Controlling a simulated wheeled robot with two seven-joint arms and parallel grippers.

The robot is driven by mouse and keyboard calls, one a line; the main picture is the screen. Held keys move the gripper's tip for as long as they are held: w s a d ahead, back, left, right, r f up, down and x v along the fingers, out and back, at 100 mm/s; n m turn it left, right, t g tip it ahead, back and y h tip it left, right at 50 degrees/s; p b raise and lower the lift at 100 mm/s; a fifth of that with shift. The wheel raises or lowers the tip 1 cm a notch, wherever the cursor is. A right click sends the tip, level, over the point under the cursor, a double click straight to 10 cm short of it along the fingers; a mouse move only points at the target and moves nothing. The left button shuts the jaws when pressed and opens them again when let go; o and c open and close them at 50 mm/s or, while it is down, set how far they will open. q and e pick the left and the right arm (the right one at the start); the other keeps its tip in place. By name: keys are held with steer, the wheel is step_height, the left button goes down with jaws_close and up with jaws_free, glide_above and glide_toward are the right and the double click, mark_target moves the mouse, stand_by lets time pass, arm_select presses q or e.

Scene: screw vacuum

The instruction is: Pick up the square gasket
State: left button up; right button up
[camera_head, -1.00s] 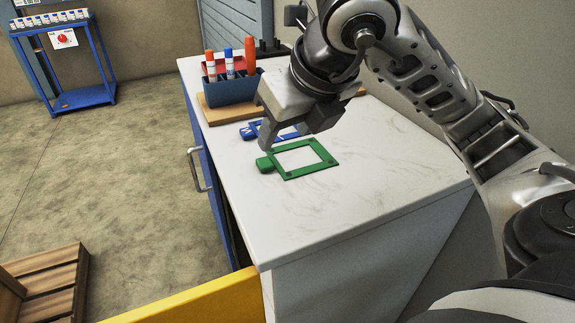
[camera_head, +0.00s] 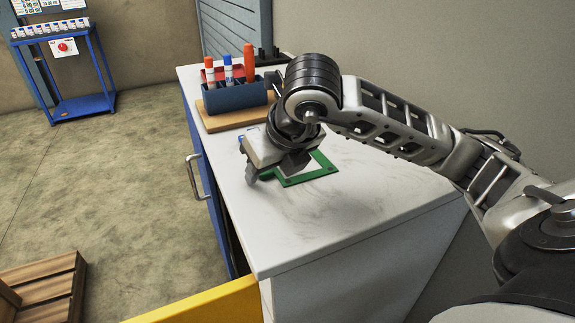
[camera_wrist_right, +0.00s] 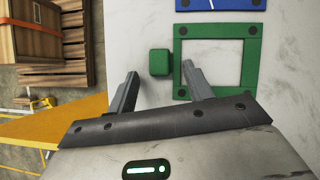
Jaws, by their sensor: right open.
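The square gasket is a green square frame (camera_head: 325,167) with a small tab, lying flat on the white cabinet top. In the right wrist view the green gasket (camera_wrist_right: 248,58) is just ahead of the fingers, its tab (camera_wrist_right: 159,62) pointing left. My right gripper (camera_head: 270,176) is open and empty, low over the gasket's tab side and hiding part of it. In the right wrist view the fingers (camera_wrist_right: 162,85) are spread, with the tab ahead of the gap between them. Whether they touch the surface is unclear. My left gripper is not in view.
A blue gasket (camera_wrist_right: 220,4) lies just beyond the green one. A blue holder (camera_head: 232,97) with markers stands on a wooden board (camera_head: 232,119) at the back of the white top (camera_head: 350,215). A yellow panel (camera_head: 205,303) is at the front. The near top is clear.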

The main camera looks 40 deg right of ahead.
steer(key=c, duration=1.1)
steer(key=shift+o, duration=0.2)
steer(key=shift+r, duration=0.55)
step_height(320, 180, up, 3)
steer(key=shift+a+f+p, duration=0.1)
steer(key=shift+f+p, duration=0.05)
steer(key=shift+p, duration=0.2)
arm_select(q)
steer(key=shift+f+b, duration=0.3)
steer(key=shift+b, duration=0.95)
arm_select(e)
steer(key=s+a+r, duration=0.2)
steer(key=s+r, duration=0.2)
steer(key=s, duration=0.2)
steer(key=s+a+r, duration=0.3)
steer(key=s+r, duration=0.2)
steer(key=s, duration=0.1)
steer(key=shift+s+a, duration=0.35)
